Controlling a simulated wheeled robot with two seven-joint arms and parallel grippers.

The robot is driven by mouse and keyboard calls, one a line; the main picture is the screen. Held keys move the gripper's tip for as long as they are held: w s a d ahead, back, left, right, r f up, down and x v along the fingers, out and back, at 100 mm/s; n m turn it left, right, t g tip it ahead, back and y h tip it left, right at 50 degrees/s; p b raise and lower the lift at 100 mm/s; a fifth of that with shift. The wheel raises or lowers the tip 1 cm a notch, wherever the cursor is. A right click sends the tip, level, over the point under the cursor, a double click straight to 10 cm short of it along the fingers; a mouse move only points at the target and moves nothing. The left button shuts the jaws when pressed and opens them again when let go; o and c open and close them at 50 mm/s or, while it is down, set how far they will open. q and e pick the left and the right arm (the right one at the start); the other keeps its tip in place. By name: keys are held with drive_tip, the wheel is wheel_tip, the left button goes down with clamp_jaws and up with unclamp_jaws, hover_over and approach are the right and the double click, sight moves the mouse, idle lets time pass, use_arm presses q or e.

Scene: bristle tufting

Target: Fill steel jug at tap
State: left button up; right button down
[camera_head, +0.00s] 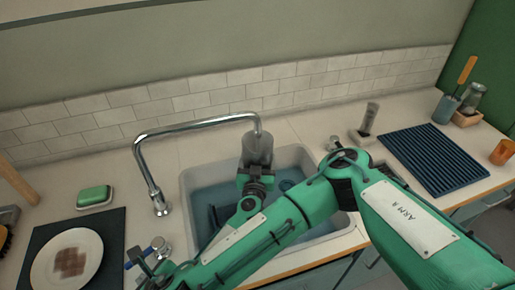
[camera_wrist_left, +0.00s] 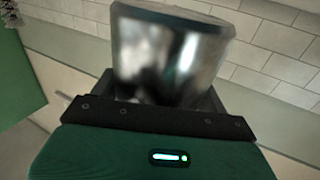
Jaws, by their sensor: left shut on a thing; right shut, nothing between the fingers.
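The steel jug (camera_head: 258,149) is upright over the sink, its top just below the spout tip of the chrome tap (camera_head: 188,127). My left gripper (camera_head: 256,174) is shut on the jug; the left wrist view shows the shiny jug wall (camera_wrist_left: 172,58) close up between the fingers. I cannot see into the jug, and no water stream can be made out. My right gripper (camera_head: 150,268) is shut and empty at lower left, beside a chrome tap valve (camera_head: 160,245) with a blue lever (camera_head: 131,265). Whether it touches the lever is unclear.
The grey sink (camera_head: 312,157) is partly hidden by my right arm. A plate (camera_head: 66,258) with a brown stain and a green sponge (camera_head: 94,195) are at left. A ribbed blue drying mat (camera_head: 432,158), an orange cup (camera_head: 502,152) and a blue cup (camera_head: 446,107) are at right.

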use_arm(q)
drive_tip(key=shift+w+r, duration=0.1)
drive_tip(key=shift+r, duration=0.25)
use_arm(e)
drive_tip(key=shift+s+d+f, duration=0.1)
drive_tip(key=shift+s+f, duration=0.2)
drive_tip(key=shift+s, duration=0.1)
use_arm(q)
drive_tip(key=s+a, duration=0.1)
drive_tip(key=s, duration=1.2)
drive_tip(key=shift+s+f, duration=0.2)
drive_tip(key=shift+s, duration=0.15)
use_arm(e)
drive_tip(key=shift+w+r, duration=0.2)
drive_tip(key=shift+w, duration=0.1)
